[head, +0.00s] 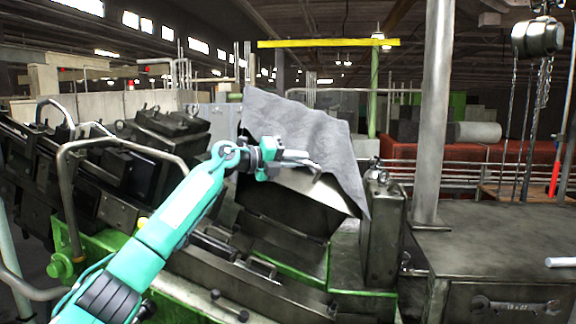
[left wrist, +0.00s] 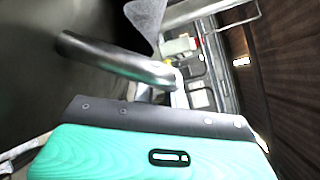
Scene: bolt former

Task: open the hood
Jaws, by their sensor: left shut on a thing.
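The hood (head: 300,125) is a grey, rough-topped sheet cover over the middle of the machine. It stands tilted, its top edge up at the left and its lower corner down at the right. A smoother metal face and a dark box-like space (head: 285,205) show below it. My left gripper (head: 306,161) is at the front face of the hood, shut on its handle. The handle is a bent metal bar in the left wrist view (left wrist: 115,57), running from the panel to my gripper. The fingertips are mostly hidden there. My right gripper is not in view.
The dark bolt former with green parts and a bent rail (head: 65,190) lies at the left. A dark upright block (head: 383,235) stands right of the hood, with a grey post (head: 432,120) beyond. A dark workbench (head: 500,240) with a wrench stands at the right.

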